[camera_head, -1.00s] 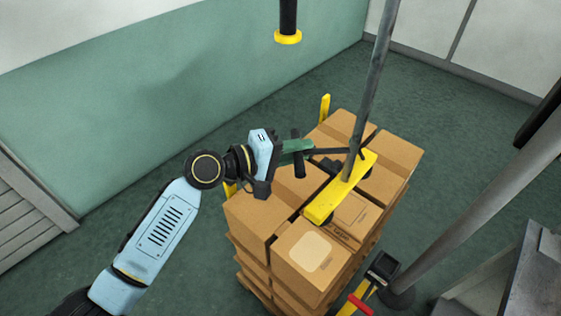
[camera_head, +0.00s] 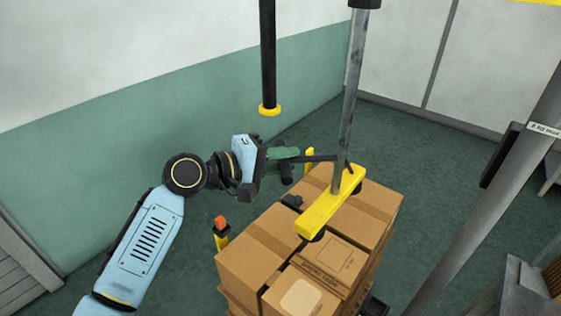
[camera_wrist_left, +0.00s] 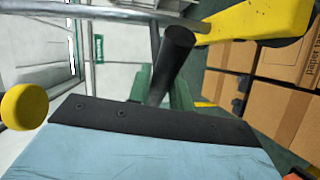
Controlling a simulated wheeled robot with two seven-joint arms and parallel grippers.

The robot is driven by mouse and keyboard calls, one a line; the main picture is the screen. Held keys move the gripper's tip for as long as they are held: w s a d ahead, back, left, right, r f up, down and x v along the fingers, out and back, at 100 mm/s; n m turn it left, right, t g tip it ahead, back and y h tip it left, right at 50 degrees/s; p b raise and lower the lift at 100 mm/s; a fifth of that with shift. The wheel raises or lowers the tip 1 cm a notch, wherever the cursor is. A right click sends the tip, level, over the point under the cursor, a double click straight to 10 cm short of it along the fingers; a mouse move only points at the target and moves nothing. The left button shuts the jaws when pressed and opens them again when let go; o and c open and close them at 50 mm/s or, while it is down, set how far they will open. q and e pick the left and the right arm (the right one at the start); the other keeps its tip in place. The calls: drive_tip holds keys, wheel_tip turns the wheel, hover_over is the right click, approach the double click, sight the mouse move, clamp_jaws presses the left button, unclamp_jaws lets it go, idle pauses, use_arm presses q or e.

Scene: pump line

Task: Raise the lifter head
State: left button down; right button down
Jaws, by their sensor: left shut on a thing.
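The lifter head is a yellow bar (camera_head: 332,202) with dark suction cups under it, at the foot of a grey tube (camera_head: 350,95). It hangs over the stack of cardboard boxes, and the cups appear apart from the box tops. A dark handle rod (camera_head: 318,158) runs left from the tube. My left gripper (camera_head: 284,154), with green fingers, is shut on the handle, left of the tube. The left wrist view shows the black handle grip (camera_wrist_left: 174,62) and the yellow head (camera_wrist_left: 258,20) close by. My right gripper is not in view.
Cardboard boxes (camera_head: 247,262) stand stacked below the head. A yellow post with an orange top (camera_head: 220,228) stands at their left. A black hanging post with a yellow end (camera_head: 268,108) is behind my gripper. A thick grey column (camera_head: 490,190) slants at the right. Floor behind the boxes is clear.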

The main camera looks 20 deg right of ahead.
use_arm(q)
drive_tip(key=c, duration=1.3)
unclamp_jaws()
drive_tip(key=b+v, duration=0.2)
drive_tip(key=v, duration=1.1)
drive_tip(key=shift+a, duration=0.2)
